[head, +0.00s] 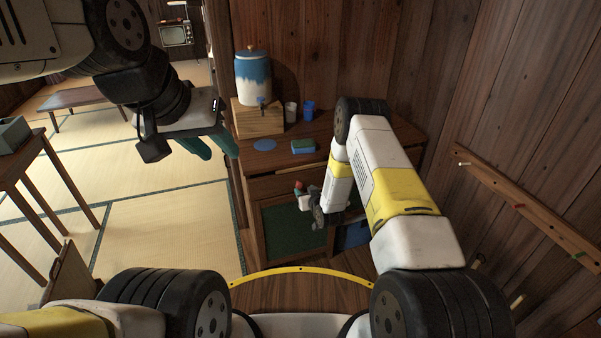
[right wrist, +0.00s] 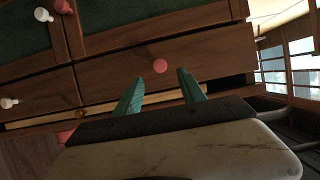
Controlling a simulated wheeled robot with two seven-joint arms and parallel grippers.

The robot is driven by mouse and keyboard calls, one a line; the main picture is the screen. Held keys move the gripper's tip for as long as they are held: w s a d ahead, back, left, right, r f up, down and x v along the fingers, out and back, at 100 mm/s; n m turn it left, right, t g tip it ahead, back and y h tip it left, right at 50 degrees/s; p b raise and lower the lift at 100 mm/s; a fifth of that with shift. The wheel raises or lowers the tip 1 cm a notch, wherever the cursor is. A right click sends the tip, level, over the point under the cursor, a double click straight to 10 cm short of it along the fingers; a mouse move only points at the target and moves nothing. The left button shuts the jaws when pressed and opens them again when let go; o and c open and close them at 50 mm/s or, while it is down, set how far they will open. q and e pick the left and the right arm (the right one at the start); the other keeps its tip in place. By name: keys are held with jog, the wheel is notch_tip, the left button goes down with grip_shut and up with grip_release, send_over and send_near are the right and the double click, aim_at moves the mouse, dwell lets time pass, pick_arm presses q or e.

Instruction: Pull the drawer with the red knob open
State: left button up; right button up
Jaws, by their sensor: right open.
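The drawer with the red knob is a plain brown wooden front (right wrist: 205,62) in the right wrist view. Its round red knob (right wrist: 160,66) shows just beyond and between my right gripper's teal fingertips (right wrist: 161,75). Those fingers are apart with nothing between them; I cannot tell if they touch the drawer front. In the head view my right gripper (head: 305,198) is small and partly hidden by its arm, in front of the wooden cabinet (head: 262,187). My left gripper (head: 222,156) hangs empty with its teal fingers apart, left of the cabinet.
On the cabinet top are a blue-and-white dispenser (head: 253,80) on a wooden box, cups (head: 309,110), a blue disc (head: 264,144) and a blue-green block (head: 303,146). White knobs (right wrist: 42,14) are on neighbouring fronts. A peg rail (head: 520,207) runs along the right wall. Tatami is open at left.

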aim_at(300, 185)
jog(key=x, duration=0.7)
jog(key=shift+w, duration=0.15)
grip_shut()
dwell(1.2)
